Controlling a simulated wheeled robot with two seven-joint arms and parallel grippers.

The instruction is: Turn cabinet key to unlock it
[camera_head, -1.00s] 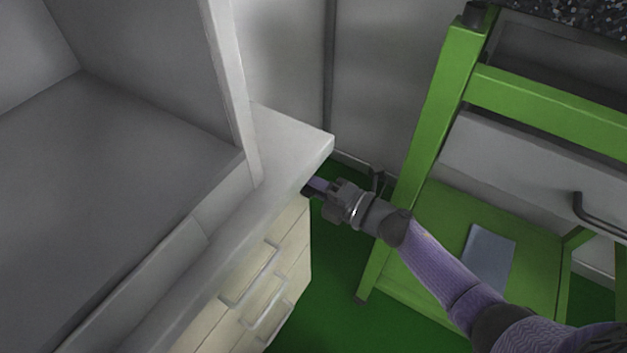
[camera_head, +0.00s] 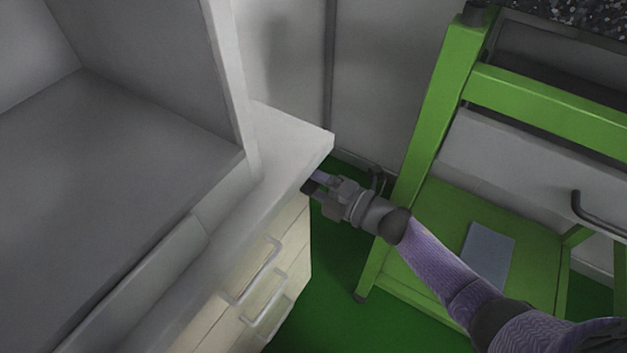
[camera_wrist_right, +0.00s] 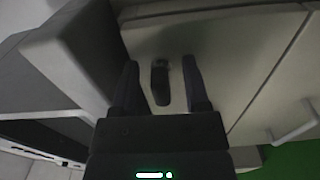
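The cabinet (camera_head: 292,245) has cream drawer fronts under a grey worktop (camera_head: 290,135). The dark key (camera_wrist_right: 160,82) sticks out of the top drawer front in the right wrist view, its keyhole end at the top. My right gripper (camera_head: 314,182) reaches in from the right, at the cabinet front just below the worktop corner. In the wrist view its two dark fingers (camera_wrist_right: 164,88) are apart, one on each side of the key, with visible gaps. The key is hidden in the head view. My left gripper is not in view.
The worktop edge (camera_wrist_right: 70,55) lies close to the fingers on the left in the wrist view. Drawer handles (camera_head: 250,272) stick out lower on the cabinet. A green frame table (camera_head: 440,110) stands to the right, near my right forearm. Green floor shows between.

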